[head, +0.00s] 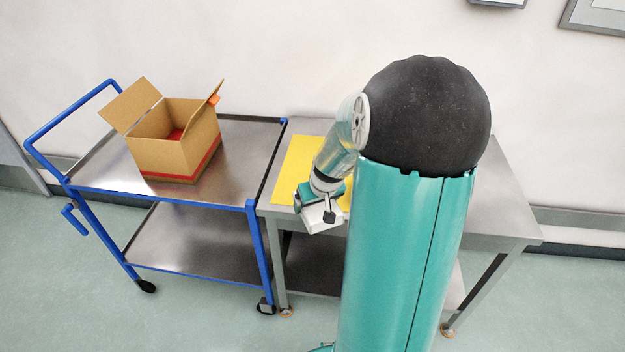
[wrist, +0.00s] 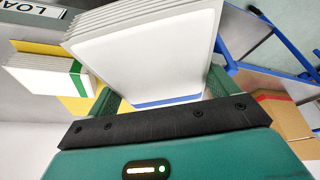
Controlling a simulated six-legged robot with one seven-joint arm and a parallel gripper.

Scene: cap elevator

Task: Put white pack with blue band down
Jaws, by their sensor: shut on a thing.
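My gripper (wrist: 160,92) is shut on the white pack with a blue band (wrist: 145,50). In the wrist view the pack stands out between the two green fingers, its layered edge at the upper left and its blue band close to the gripper. In the head view my gripper (head: 322,212) is over the front part of the grey table, by the yellow mat (head: 298,165). My arm hides part of the mat there. I cannot tell from these views whether the pack touches the table.
A white pack with a green band (wrist: 45,80) is left of the held pack, by the yellow mat. A blue-framed cart (head: 105,170) stands left of the table, carrying an open cardboard box (head: 165,155). The table's right part (head: 500,205) looks clear.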

